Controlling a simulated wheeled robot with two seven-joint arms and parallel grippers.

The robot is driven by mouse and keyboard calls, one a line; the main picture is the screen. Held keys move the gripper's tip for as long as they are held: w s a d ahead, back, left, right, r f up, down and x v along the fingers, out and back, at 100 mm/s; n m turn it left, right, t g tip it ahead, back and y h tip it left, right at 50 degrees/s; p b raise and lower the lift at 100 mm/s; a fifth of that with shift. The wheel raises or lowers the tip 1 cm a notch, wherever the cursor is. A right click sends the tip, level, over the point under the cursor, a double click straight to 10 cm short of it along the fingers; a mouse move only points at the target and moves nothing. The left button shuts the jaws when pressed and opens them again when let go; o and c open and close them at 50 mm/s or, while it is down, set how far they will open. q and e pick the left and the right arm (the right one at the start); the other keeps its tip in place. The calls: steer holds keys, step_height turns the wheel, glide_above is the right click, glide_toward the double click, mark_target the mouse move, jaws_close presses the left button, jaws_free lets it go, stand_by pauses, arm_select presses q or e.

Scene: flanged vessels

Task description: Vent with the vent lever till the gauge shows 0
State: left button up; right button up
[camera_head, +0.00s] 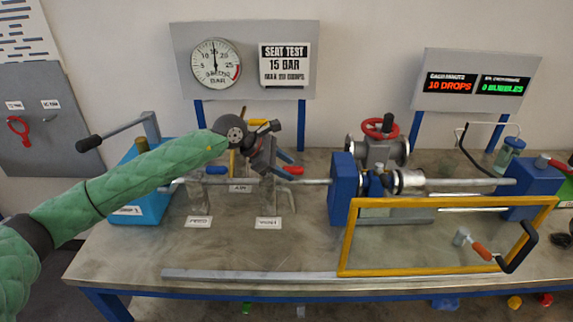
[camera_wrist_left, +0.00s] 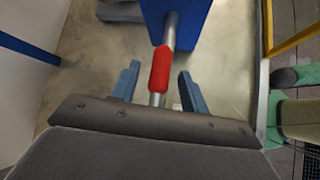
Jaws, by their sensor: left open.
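The vent lever (camera_head: 293,170) has a red grip, and it stands near a small card (camera_head: 268,223) that seems to read VENT. In the left wrist view the red grip (camera_wrist_left: 160,70) on its metal rod lies between two blue fingers. My left gripper (camera_head: 286,164) is open around the lever, with a gap on each side of the grip. The gauge (camera_head: 215,63) on the back panel has its needle pointing almost straight up, well away from 0. My right gripper is not in view.
A blue clamp block (camera_head: 342,189) and flanged valve with red handwheel (camera_head: 380,127) stand to the right. A yellow-framed guard (camera_head: 345,237) fronts the rig. A display (camera_head: 476,82) shows 10 drops and 0 bubbles.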

arm_select(q)
steer(key=shift+d+f, duration=0.2)
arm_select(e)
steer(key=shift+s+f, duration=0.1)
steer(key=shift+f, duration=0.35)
arm_select(q)
jaws_close()
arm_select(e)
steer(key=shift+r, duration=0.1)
